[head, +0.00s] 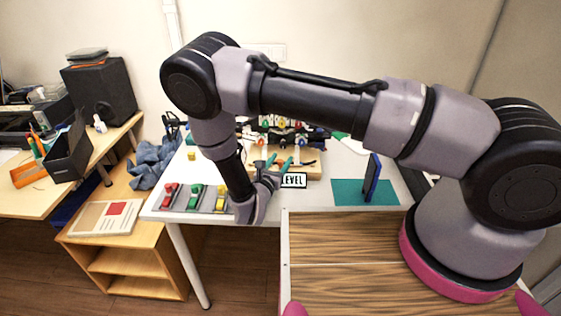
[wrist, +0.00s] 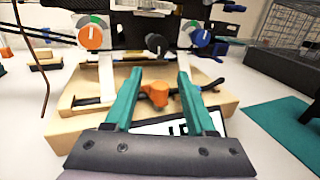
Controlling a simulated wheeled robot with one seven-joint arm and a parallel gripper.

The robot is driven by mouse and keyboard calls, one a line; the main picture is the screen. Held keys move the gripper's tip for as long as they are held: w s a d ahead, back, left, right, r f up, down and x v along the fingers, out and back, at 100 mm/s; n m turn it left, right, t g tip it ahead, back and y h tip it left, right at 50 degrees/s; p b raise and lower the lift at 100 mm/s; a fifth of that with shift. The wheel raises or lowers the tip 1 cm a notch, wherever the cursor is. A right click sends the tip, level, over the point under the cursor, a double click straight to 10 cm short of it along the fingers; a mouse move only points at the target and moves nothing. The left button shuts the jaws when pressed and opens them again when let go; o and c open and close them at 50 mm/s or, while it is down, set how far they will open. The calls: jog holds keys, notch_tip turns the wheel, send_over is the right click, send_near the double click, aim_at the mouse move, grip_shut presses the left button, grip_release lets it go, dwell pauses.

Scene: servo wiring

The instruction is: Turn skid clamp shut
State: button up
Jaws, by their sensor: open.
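My gripper (wrist: 159,76) has teal fingers, spread apart with nothing held. The skid (wrist: 212,105) is a pale wooden base on the white table; it also shows in the head view (head: 312,171). An orange handle (wrist: 158,94), which looks like the skid clamp, sits at the skid's front between my fingers in the wrist view. A clear gap shows on each side of it; I cannot tell the depth between them. In the head view my gripper (head: 272,163) is in front of the skid, and the clamp is hard to make out there.
Above the skid is a rig with an orange knob (wrist: 91,37), a black knob (wrist: 156,44) and a blue knob (wrist: 201,37). A teal mat (head: 350,198) with a dark blue upright object (head: 372,178) is at right.

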jog(key=shift+c, duration=0.3)
grip_shut()
jog(key=shift+m+g+h, duration=1.2)
jog(key=shift+m+h, duration=0.4)
jog(key=shift+h, duration=0.6)
jog(key=shift+o, duration=0.3)
grip_release()
jog(key=shift+a, duration=0.1)
